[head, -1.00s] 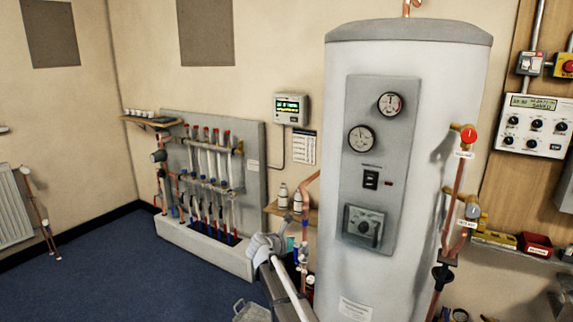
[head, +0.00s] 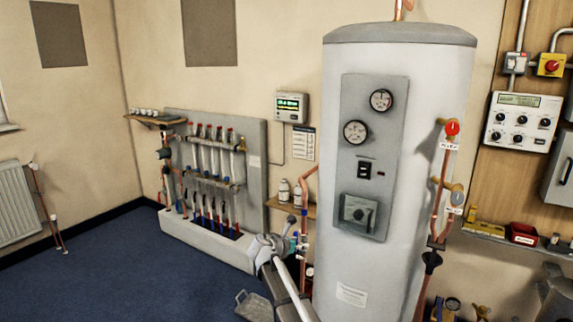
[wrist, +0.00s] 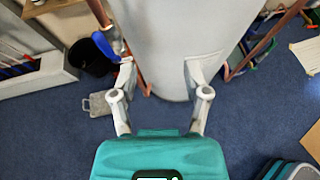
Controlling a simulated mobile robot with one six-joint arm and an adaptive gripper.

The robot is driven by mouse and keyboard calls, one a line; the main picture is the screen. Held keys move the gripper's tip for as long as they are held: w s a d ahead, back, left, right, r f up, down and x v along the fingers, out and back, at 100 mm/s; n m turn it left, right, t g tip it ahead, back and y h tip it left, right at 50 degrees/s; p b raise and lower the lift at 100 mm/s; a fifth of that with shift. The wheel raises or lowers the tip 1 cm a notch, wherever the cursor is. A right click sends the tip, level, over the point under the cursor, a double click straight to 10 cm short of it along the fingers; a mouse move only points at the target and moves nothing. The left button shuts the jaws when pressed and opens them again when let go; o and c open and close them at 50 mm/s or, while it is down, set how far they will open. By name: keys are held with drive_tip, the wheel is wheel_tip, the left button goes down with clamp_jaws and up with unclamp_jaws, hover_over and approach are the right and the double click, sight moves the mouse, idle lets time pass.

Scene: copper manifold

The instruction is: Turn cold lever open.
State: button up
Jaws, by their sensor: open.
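A blue lever (wrist: 105,44) shows in the wrist view on a copper pipe beside the cylinder. It is up and left of my gripper (wrist: 160,80), close to the left finger but seemingly apart from it. My gripper is open and empty, its two fingers spread with blue floor and the cylinder base beyond. A blue part (head: 304,238) shows there, small and partly covered.
The white cylinder (head: 335,150) stands right in front of my gripper. The manifold board (head: 255,150) is to the left, with a metal box (head: 253,305) on the floor. Copper pipes (head: 438,210) with a red-handled valve (head: 452,128) run along the cylinder's right side. Open blue floor lies left.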

drive_tip(key=s+d+f+m+g+y+b, duration=0.3)
drive_tip(key=s+d+f+m+g+b, duration=0.25)
drive_tip(key=s+d+f+m, duration=0.8)
drive_tip(key=s+f+m+g+y+b, duration=0.2)
drive_tip(key=s+f+m+y, duration=0.15)
drive_tip(key=s+m, duration=0.45)
drive_tip(key=s+f+m+g+y+b, duration=0.2)
drive_tip(key=s+f+m+g, duration=0.15)
drive_tip(key=s+m, duration=0.45)
wheel_tip(320, 180, up, 24)
drive_tip(key=s+n+p, duration=0.2)
drive_tip(key=p, duration=2.3)
drive_tip(key=shift+a+r+t, duration=0.2)
drive_tip(key=shift+a+t, duration=0.2)
drive_tip(key=shift+c, duration=0.3)
